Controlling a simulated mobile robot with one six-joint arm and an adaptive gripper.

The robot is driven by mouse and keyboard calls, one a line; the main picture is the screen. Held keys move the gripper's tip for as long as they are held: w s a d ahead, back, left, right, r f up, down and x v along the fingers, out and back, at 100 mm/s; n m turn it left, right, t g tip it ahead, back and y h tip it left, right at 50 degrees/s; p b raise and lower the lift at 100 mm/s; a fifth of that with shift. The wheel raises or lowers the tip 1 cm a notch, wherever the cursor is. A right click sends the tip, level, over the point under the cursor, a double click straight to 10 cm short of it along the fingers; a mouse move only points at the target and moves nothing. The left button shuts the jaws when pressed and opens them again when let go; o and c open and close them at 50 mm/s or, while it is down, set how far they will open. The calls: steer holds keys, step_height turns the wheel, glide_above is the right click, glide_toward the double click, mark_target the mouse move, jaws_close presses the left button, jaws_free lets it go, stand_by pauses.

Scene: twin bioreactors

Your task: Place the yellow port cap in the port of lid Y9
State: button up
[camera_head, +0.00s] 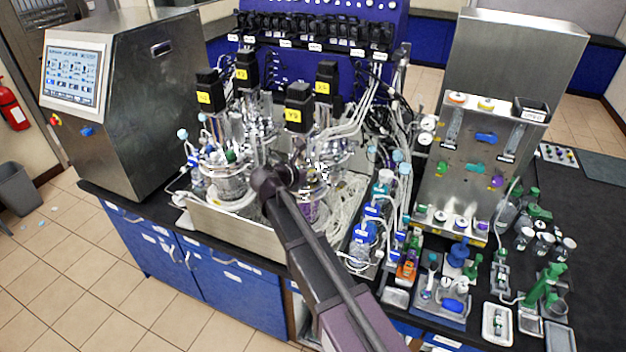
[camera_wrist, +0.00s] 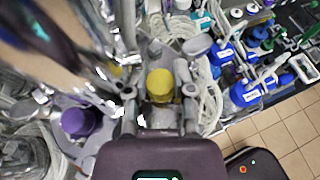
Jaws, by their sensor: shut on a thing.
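The yellow port cap (camera_wrist: 160,84) shows in the wrist view between the fingertips of my gripper (camera_wrist: 160,104), which is shut on it. A metal lid with grey fittings lies beneath and around it; I cannot tell whether the cap touches a port. In the head view my arm reaches into the bioreactors, and the gripper tip and cap are hidden among the vessels. A black motor block with a yellow label (camera_head: 293,115), possibly Y9, stands just above my wrist; the label is too small to read surely.
A purple cap (camera_wrist: 80,123) sits on the lid left of my gripper. A large shiny metal cylinder (camera_wrist: 60,45) crosses the upper left of the wrist view. Blue-labelled bottles (camera_head: 370,210) and tubing crowd the right side. A steel cabinet (camera_head: 125,90) stands at left.

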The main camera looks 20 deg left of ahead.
steer(key=shift+f, duration=0.5)
steer(key=shift+f+b, duration=0.2)
steer(key=shift+b, duration=0.2)
steer(key=o, duration=0.6)
steer(key=shift+c, duration=0.2)
steer(key=shift+r, duration=0.15)
steer(key=shift+r, duration=0.1)
steer(key=shift+s+a+r+p, duration=0.1)
steer(key=shift+s+r+p, duration=0.05)
steer(key=shift+s+p, duration=0.2)
steer(key=p+v, duration=0.4)
steer(key=v, duration=0.7)
steer(key=shift+s, duration=0.1)
